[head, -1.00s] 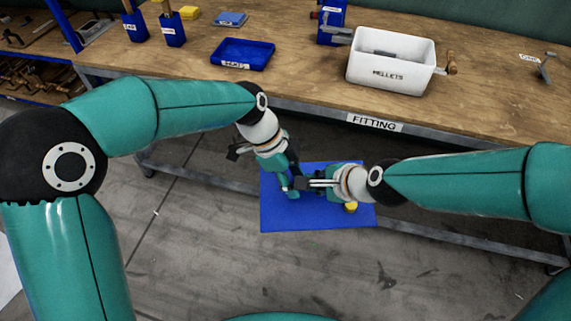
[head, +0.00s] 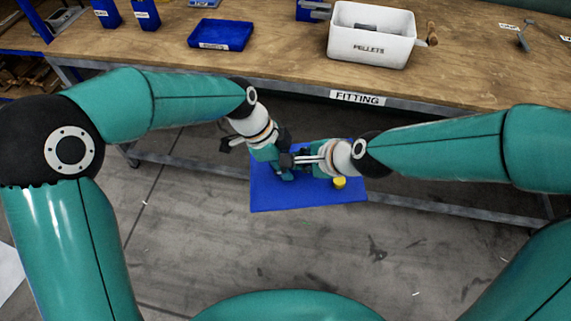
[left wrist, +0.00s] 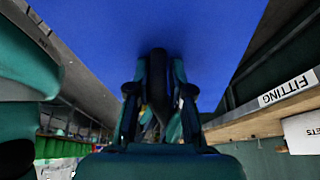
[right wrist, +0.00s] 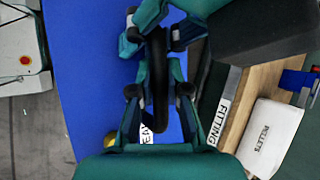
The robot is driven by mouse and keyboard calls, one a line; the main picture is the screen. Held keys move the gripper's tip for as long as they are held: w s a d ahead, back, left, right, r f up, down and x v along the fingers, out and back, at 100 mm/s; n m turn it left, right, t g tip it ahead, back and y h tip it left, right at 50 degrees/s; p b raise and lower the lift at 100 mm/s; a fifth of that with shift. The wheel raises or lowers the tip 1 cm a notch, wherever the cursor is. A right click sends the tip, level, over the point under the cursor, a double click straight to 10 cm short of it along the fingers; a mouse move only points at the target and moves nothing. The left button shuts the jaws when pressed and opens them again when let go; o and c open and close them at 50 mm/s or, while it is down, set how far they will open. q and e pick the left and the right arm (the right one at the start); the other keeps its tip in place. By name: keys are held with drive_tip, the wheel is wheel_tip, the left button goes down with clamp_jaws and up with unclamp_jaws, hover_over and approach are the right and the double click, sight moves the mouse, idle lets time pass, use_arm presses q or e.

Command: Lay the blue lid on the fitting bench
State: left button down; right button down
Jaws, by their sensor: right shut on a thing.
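The blue lid (head: 285,200) is a flat blue panel with a yellow knob (head: 340,183) and a black handle (right wrist: 158,75). It is in front of the fitting bench (head: 240,60), apart from the bench top. My right gripper (right wrist: 158,92) is shut on the black handle. My left gripper (left wrist: 160,95) is at the same handle, with its fingers on either side of a black part; whether they grip is unclear. The lid's blue face fills much of the left wrist view (left wrist: 160,25). A white label on it is partly hidden by my right fingers.
A white PELLETS box (head: 370,35) and a blue tray (head: 220,34) stand on the bench, with a tool (head: 523,36) at the right. Bare wood shows between the tray and the box and along the front edge. The floor before the bench is clear.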

drive_tip(key=shift+w+r, duration=0.1)
drive_tip(key=shift+r, duration=0.15)
drive_tip(key=c, duration=1.2)
unclamp_jaws()
drive_tip(key=shift+o, duration=0.6)
drive_tip(key=shift+f, duration=0.15)
